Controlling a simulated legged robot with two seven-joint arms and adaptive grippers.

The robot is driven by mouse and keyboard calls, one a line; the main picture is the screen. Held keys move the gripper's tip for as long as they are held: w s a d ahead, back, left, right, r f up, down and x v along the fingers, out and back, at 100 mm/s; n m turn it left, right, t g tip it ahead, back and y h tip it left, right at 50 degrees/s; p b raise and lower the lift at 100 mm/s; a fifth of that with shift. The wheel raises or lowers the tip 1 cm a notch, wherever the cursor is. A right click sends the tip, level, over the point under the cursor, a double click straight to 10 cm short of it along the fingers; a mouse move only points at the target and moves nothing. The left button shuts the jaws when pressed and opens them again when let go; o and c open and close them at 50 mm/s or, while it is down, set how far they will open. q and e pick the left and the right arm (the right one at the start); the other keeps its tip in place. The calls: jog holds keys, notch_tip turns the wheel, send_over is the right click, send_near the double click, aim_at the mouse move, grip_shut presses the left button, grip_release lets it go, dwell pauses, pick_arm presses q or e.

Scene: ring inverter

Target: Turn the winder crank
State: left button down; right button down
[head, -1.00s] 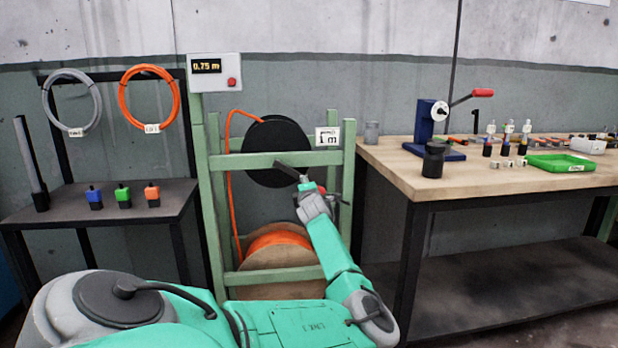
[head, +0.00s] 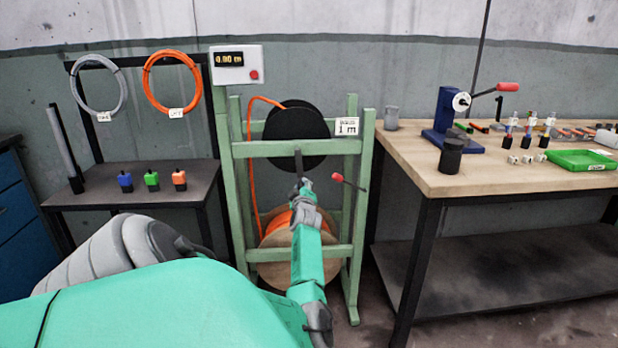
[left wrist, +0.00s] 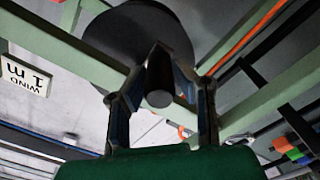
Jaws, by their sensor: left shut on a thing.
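The winder is a black disc (head: 296,128) on a green stand (head: 341,250) in the head view. Its crank arm (head: 298,162) points down from the disc. My left gripper (head: 303,187) is at the arm's lower end in front of the stand. In the left wrist view its two fingers (left wrist: 160,95) are shut on the dark round crank handle (left wrist: 160,84), with the disc (left wrist: 140,35) behind. An orange cable (head: 250,160) runs between the disc and the wooden spool (head: 277,256) below. My right gripper is not in view.
A display box (head: 237,65) tops the stand's left post; its digits are hard to read. A red-knobbed lever (head: 338,178) juts out close right of my gripper. A wooden workbench (head: 400,150) stands right, a dark side table (head: 90,197) left.

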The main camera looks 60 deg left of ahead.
pick_arm(q)
jog(key=shift+s+a+r+m+p, duration=0.1)
jog(key=shift+s+a+m+p, duration=0.15)
jog(key=shift+s+m+p, duration=0.25)
jog(key=shift+s+a+m+p, duration=0.25)
jog(key=shift+s+m+p, duration=0.1)
jog(key=shift+s+m, duration=0.15)
jog(key=c, duration=1.3)
grip_release()
jog(key=v, duration=1.1)
jog(key=shift+s+d+f, duration=0.1)
jog(key=shift+d+f, duration=0.05)
jog(key=shift+f, duration=0.25)
